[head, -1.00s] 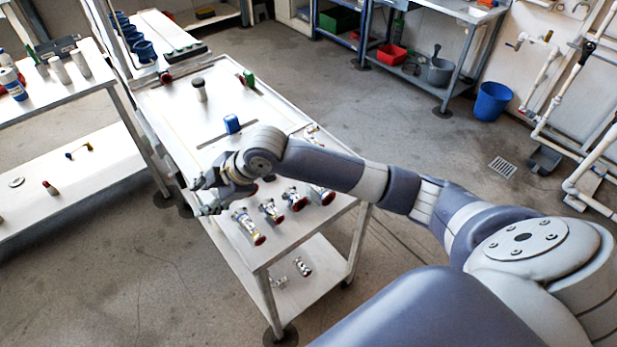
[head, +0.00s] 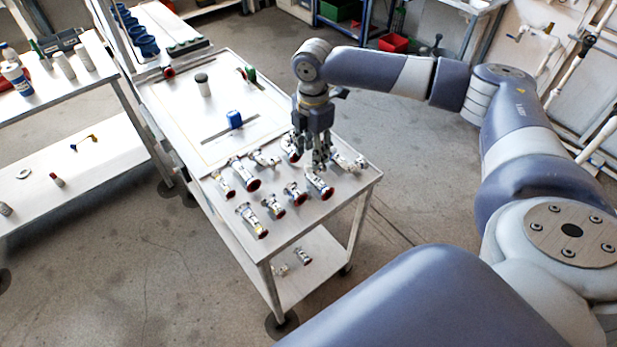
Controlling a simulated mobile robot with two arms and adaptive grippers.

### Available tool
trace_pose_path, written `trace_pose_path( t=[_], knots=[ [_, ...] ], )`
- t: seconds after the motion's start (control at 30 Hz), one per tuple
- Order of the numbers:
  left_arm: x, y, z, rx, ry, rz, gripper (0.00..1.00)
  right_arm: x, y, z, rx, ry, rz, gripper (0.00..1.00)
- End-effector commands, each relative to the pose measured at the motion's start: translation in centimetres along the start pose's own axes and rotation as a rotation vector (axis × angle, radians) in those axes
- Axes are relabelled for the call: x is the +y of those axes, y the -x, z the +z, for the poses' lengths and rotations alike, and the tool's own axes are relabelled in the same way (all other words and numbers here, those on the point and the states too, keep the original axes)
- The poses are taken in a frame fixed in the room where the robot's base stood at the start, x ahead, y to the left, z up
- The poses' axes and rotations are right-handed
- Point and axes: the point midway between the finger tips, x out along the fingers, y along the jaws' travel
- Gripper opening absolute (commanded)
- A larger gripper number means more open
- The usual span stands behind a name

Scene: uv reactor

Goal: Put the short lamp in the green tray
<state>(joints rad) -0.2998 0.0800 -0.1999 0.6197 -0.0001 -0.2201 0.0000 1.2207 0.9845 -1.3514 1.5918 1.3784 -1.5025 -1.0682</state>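Several silvery fittings with red or yellow ends lie near the front of the white cart, among them one at the front (head: 252,220) and one with a red end (head: 319,187). I cannot tell which piece, if any, is the short lamp. My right gripper (head: 320,160) points down over the right part of this group, close to the pieces. Its fingers are too small to tell if they are open or hold something. They partly hide the pieces behind. A green bin (head: 338,9) shows at the top edge, under the far bench; I cannot tell if it is the green tray. My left gripper is out of view.
The cart top (head: 170,105) also bears a blue block (head: 234,119), a grey cylinder with a dark cap (head: 203,85) and a green-handled valve (head: 249,75). A side table (head: 50,100) with bottles stands at left. A red bin (head: 393,43) is at the back.

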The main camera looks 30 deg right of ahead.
Motion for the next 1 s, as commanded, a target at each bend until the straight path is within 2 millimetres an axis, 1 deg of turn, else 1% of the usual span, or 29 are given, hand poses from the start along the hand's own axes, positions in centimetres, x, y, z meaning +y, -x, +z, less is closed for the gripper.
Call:
trace_pose_path(
  t=[0.17, 0.3, 0.43, 0.53, 0.73, 0.77, 0.8, 0.87, 0.9, 0.93, 1.0],
  knots=[
    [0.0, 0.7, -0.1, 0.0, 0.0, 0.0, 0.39, 0.1, -1.2, -0.3, 0.001, 0.0, -0.001, 0.4],
    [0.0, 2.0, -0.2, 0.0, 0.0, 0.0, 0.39, 0.3, -3.1, -0.8, -0.001, 0.0, -0.002, 0.4],
    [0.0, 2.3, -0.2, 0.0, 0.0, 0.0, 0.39, 0.4, -5.0, -0.9, 0.0, -0.001, 0.0, 0.4],
    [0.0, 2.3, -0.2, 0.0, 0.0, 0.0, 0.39, 0.4, -5.6, -0.8, 0.0, -0.001, 0.002, 0.4],
    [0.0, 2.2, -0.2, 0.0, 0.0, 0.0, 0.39, 0.4, -5.8, -0.8, 0.0, 0.0, 0.002, 0.4],
    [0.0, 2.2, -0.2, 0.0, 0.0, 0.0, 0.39, 0.4, -5.8, -0.8, 0.0, 0.0, 0.002, 0.35],
    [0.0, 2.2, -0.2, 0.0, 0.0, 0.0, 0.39, 0.4, -5.7, -0.9, 0.0, 0.0, 0.002, 0.26],
    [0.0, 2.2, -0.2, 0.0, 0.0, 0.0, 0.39, 0.4, -5.7, -0.9, 0.0, 0.0, 0.002, 0.13],
    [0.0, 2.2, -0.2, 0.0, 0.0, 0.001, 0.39, 0.4, -5.7, -0.9, 0.0, 0.0, 0.002, 0.04],
    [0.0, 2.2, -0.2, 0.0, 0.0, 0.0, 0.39, 0.4, -5.7, -0.9, 0.0, 0.0, 0.002, 0.0],
    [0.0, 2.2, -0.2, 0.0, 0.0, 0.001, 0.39, 0.4, -5.7, -0.9, 0.0, 0.0, 0.002, 0.0]
  ],
)
